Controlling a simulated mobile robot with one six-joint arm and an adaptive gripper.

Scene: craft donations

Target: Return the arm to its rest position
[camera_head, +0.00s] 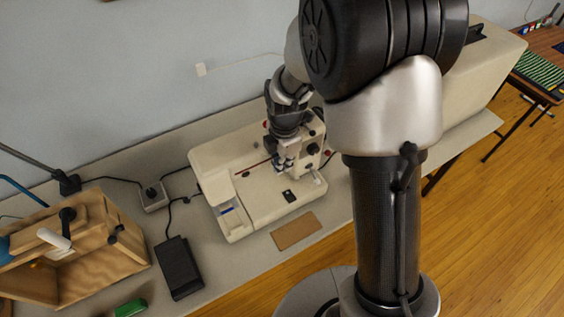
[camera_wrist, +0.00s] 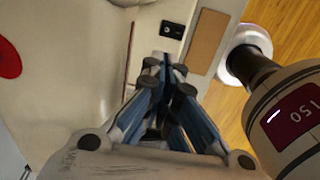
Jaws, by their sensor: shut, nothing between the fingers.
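My gripper (camera_head: 283,163) hangs pointing down over the cream sewing machine (camera_head: 258,208) on the table, in the head view. In the wrist view my gripper (camera_wrist: 165,66) is shut with its fingertips together and nothing between them. The machine's pale body (camera_wrist: 70,60) lies below the fingers there. Whether the fingertips touch the machine cannot be told. My arm's large dark joint and column hide the right part of the table in the head view.
A wooden crate (camera_head: 128,262) with items stands at left. A black foot pedal (camera_head: 178,267), a green item (camera_head: 131,308), a power box (camera_head: 154,196) and a brown card (camera_head: 297,231) lie on the table (camera_head: 222,283). A cream case (camera_head: 490,70) stands at right.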

